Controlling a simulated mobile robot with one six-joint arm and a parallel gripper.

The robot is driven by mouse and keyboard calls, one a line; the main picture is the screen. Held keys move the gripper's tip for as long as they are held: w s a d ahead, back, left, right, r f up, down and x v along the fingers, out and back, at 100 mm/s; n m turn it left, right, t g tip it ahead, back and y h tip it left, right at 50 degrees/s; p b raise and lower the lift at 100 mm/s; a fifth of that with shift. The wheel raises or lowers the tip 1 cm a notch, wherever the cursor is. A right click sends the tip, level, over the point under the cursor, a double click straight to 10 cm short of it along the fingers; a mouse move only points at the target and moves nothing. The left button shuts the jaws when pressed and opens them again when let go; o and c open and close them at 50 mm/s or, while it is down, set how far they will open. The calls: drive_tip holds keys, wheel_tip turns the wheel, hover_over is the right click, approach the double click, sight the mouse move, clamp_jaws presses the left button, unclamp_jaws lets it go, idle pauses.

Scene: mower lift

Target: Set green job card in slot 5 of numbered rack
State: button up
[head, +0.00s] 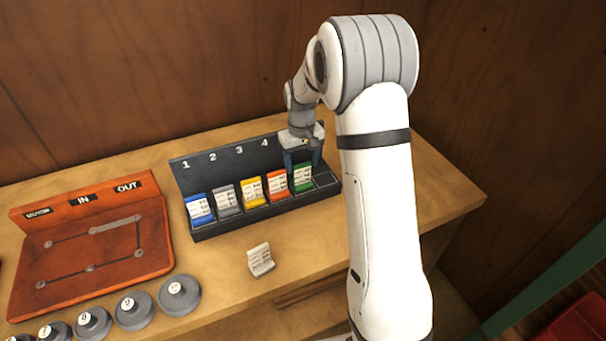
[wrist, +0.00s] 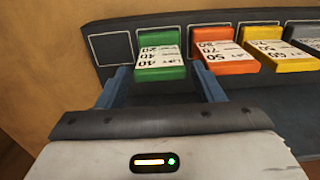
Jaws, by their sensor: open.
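The green job card (head: 303,178) stands in the fifth place from the left of the dark numbered rack (head: 262,213), right of the orange card (head: 278,187). My gripper (head: 302,158) is above that end of the rack. In the wrist view, the open gripper (wrist: 160,72) has one blue finger on each side of the green card (wrist: 161,52); I cannot tell whether they touch it. Numbers 1 to 4 show on the rack's back; my wrist hides the numbers farther right. An empty slot (wrist: 110,48) lies on the green card's other side from the orange card.
Blue (head: 200,209), grey (head: 227,199) and yellow (head: 254,193) cards fill the rack's left places. A pale card (head: 261,260) lies loose on the bench in front. An orange IN/OUT board (head: 92,240) and several grey round discs (head: 179,295) occupy the left.

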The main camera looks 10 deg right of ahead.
wheel_tip(320, 180, up, 6)
drive_tip(key=shift+r+b, duration=0.25)
drive_tip(key=shift+b, duration=0.05)
drive_tip(key=s+r+m+t, duration=0.1)
drive_tip(key=s+r, duration=0.2)
drive_tip(key=s, duration=1.2)
drive_tip(key=s+r+m+t, duration=0.1)
drive_tip(key=s+r, duration=0.3)
drive_tip(key=s, duration=1.1)
drive_tip(key=shift+d+r+t, duration=0.2)
drive_tip(key=shift+t, duration=0.5)
